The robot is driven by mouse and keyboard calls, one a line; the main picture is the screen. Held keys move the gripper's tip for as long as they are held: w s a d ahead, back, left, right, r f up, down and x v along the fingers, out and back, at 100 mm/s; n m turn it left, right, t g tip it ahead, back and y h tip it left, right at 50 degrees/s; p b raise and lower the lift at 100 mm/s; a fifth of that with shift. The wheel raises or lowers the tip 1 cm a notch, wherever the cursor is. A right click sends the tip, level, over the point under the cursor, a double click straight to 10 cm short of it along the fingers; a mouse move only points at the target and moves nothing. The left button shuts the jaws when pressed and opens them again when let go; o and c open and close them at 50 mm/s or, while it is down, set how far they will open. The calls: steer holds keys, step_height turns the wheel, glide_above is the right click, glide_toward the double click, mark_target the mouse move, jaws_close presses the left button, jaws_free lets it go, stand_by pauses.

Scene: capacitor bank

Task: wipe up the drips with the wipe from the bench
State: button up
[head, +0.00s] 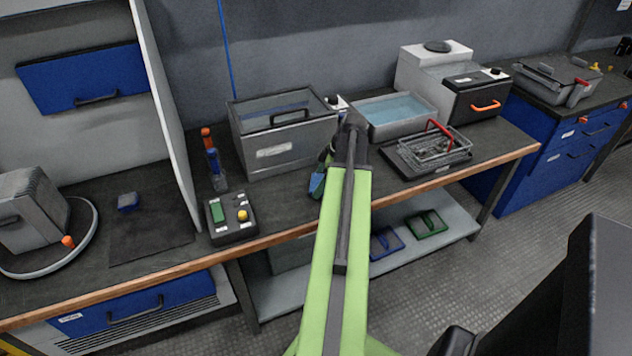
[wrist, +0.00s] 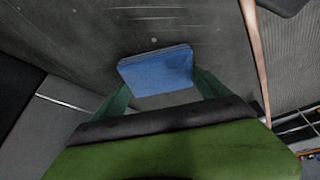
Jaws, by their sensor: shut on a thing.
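In the wrist view, a flat blue folded wipe (wrist: 158,71) sits between the two dark green fingers of my gripper (wrist: 157,82). The gripper is shut on it. In the head view, the wipe (head: 317,185) shows as a blue patch beside the end of my green arm, over the bench (head: 285,200). My gripper (head: 324,165) is mostly hidden there behind the arm. The dark surface beyond the wipe in the wrist view carries faint pale streaks and a small pale spot. I cannot tell whether these are drips.
A lidded grey tank (head: 285,150) and a water-filled basin (head: 395,112) stand behind the arm. A wire basket (head: 436,150) in a dark tray is to the right. A control box (head: 231,218) is to the left. A small blue object (head: 128,201) lies on the left bench.

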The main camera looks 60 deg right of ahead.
steer(key=shift+s+d, duration=0.55)
steer(key=shift+d, duration=0.35)
steer(key=shift+s+d, duration=0.55)
steer(key=shift+d, duration=0.3)
steer(key=shift+r, duration=0.1)
step_height(320, 180, up, 6)
steer(key=p, duration=0.6)
steer(key=shift+w+a, duration=0.1)
step_height(320, 180, up, 3)
steer(key=p, duration=0.3)
